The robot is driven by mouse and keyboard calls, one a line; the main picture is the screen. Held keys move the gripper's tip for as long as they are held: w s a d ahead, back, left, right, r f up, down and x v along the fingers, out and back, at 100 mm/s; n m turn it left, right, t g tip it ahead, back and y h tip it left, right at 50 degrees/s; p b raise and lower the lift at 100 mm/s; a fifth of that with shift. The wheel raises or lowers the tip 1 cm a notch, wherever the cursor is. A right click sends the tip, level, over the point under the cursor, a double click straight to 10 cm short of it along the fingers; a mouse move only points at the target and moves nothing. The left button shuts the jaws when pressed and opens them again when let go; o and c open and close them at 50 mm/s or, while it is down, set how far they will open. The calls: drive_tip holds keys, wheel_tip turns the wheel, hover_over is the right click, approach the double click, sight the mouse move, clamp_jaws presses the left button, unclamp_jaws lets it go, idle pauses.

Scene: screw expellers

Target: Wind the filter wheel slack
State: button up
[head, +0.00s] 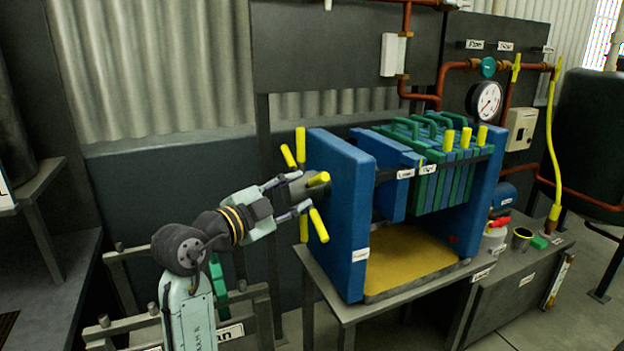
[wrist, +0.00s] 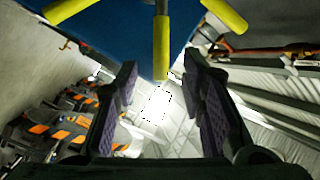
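The filter wheel (head: 318,179) has yellow handles on spokes around a grey hub, at the left face of the blue filter press (head: 345,205). My gripper (head: 292,193) is open in front of the wheel, its fingers pointing at it. In the wrist view my gripper's (wrist: 160,68) two dark padded fingers stand apart. One yellow handle of the filter wheel (wrist: 162,58) shows in the gap between the fingertips; I cannot tell whether it touches them. Two more yellow handles spread left and right beyond the fingers. The hub is partly hidden by my gripper in the head view.
The press holds blue and green plates (head: 435,180) above a yellowish tray (head: 410,265). A pressure gauge (head: 486,101) and copper pipes stand behind it. A rack (head: 235,320) stands low beside my arm. A bench (head: 520,275) with small containers is at right.

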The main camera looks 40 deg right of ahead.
sight(315, 182)
drive_tip(key=p+x, duration=0.2)
drive_tip(key=x, duration=0.6)
clamp_jaws()
idle(0.7)
